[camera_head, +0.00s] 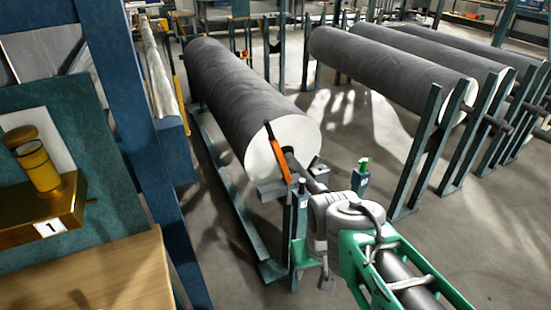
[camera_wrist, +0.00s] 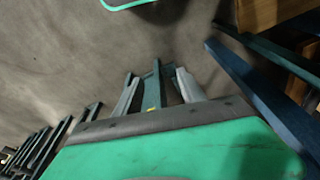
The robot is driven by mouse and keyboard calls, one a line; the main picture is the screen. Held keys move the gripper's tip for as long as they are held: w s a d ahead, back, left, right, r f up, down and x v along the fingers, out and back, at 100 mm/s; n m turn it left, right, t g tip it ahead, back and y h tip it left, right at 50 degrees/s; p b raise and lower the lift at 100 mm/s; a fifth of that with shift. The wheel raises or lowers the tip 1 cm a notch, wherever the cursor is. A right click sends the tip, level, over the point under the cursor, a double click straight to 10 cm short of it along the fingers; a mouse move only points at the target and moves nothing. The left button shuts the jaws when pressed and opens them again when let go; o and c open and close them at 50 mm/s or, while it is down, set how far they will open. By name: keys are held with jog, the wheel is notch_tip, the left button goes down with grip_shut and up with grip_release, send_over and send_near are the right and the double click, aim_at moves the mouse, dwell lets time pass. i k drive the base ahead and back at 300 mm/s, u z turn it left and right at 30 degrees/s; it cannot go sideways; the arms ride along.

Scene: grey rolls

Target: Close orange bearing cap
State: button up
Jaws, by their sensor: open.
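The orange bearing cap (camera_head: 277,152) is a long narrow bar at the near end of a large grey roll (camera_head: 240,95). It stands raised and tilted beside the roll's shaft (camera_head: 303,170), swung up from the bearing on the teal stand. My gripper (camera_wrist: 157,76) shows two grey fingers spread apart in the wrist view, with nothing held between them. Teal posts appear beyond the fingers there. In the head view my arm's end is low and right of the cap, apart from it; its fingertips are hard to make out.
A teal post with a green-topped cap (camera_head: 363,165) stands right of the shaft. More grey rolls (camera_head: 395,65) rest on teal racks at the right. A blue upright (camera_head: 135,110) and a wooden bench (camera_head: 95,270) are at the left. Bare floor lies between the racks.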

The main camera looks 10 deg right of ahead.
aim_at(274, 143)
jog(key=k, duration=0.5)
jog(key=z, duration=1.2)
jog(key=i, duration=0.8)
jog(key=u, duration=3.3)
